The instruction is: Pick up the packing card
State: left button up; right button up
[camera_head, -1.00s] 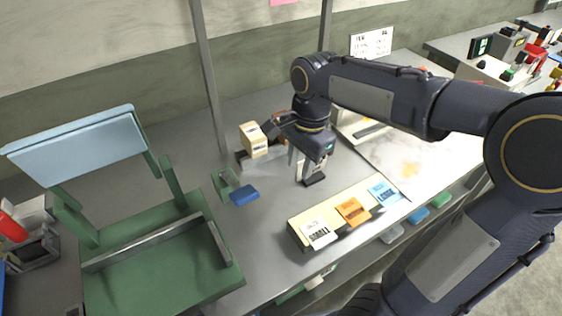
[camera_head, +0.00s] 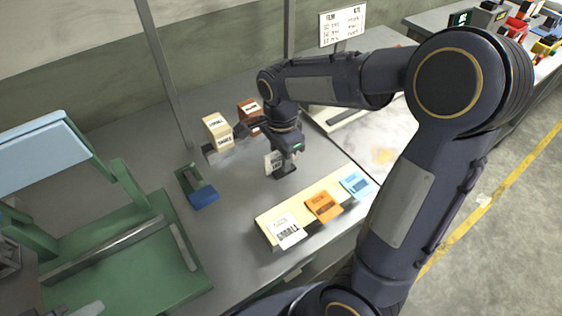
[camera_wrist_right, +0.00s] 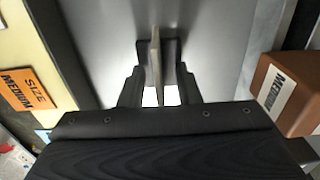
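The packing card (camera_head: 273,161) is a small pale card with dark print, standing upright in a black stand (camera_head: 285,172) on the grey bench. My right gripper (camera_head: 287,152) points down at it and hides part of it in the head view. In the right wrist view the card (camera_wrist_right: 155,62) shows nearly edge-on as a thin pale strip. The two dark fingers of my right gripper (camera_wrist_right: 158,92) stand apart on either side of it, with light gaps showing between. My left gripper is not in view.
A sloped cream rack (camera_head: 263,222) with white, orange and blue size cards lies in front. Beige boxes (camera_head: 217,130) and a brown box (camera_head: 249,109) stand behind. A green stand with a blue pad (camera_head: 203,197) and a larger green frame (camera_head: 130,270) are at left.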

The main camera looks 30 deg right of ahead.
jog(key=shift+f, duration=0.2)
dwell(0.5)
grip_shut()
